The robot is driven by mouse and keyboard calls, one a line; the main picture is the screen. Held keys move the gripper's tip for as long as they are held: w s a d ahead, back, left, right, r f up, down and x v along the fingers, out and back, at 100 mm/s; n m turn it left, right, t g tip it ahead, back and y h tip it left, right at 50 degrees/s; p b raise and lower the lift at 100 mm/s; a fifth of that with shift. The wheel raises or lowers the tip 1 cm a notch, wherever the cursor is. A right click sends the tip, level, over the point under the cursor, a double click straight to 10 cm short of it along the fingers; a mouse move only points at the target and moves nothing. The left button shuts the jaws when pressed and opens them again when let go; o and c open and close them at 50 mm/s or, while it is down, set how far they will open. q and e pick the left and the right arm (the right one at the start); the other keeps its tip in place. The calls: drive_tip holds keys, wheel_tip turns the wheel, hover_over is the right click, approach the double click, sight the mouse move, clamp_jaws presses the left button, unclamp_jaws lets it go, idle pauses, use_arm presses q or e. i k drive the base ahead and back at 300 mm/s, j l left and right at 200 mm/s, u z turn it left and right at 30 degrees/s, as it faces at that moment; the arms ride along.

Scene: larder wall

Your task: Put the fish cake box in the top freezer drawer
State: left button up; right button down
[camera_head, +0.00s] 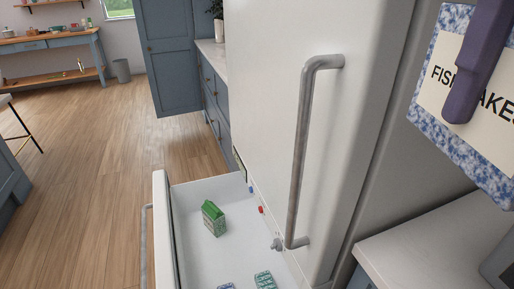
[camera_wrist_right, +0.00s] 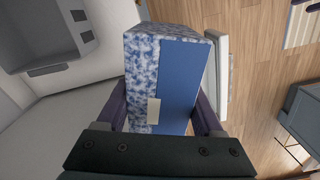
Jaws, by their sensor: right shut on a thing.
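The fish cake box (camera_head: 432,105), blue and white speckled with a cream label, is held up at the right of the head view. My right gripper (camera_head: 474,95) is shut on it, with a purple finger across the label. In the right wrist view the box (camera_wrist_right: 143,70) shows its speckled and plain blue faces between the two fingers (camera_wrist_right: 160,115). The top freezer drawer (camera_head: 190,188) is pulled open at the bottom of the head view, lower and left of the box. My left gripper is not in view.
The white fridge door (camera_head: 270,100) with a long vertical handle (camera_head: 303,150) stands between box and drawer. A pale counter (camera_head: 425,245) lies below the box.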

sight(224, 260)
drive_tip(key=i+j+u, duration=0.2)
drive_tip(key=u, duration=0.15)
drive_tip(key=i+j+u, duration=0.2)
drive_tip(key=j+u, duration=0.2)
drive_tip(key=i+j+u, duration=0.2)
drive_tip(key=u, duration=0.15)
drive_tip(key=i+z, duration=0.45)
drive_tip(key=i+j+z, duration=0.25)
drive_tip(key=z, duration=0.25)
drive_tip(key=i+j+z, duration=0.6)
drive_tip(key=j+z, duration=0.2)
drive_tip(key=z, duration=0.15)
drive_tip(key=i+j+z, duration=0.15)
drive_tip(key=j+z, duration=0.35)
drive_tip(key=l, duration=0.1)
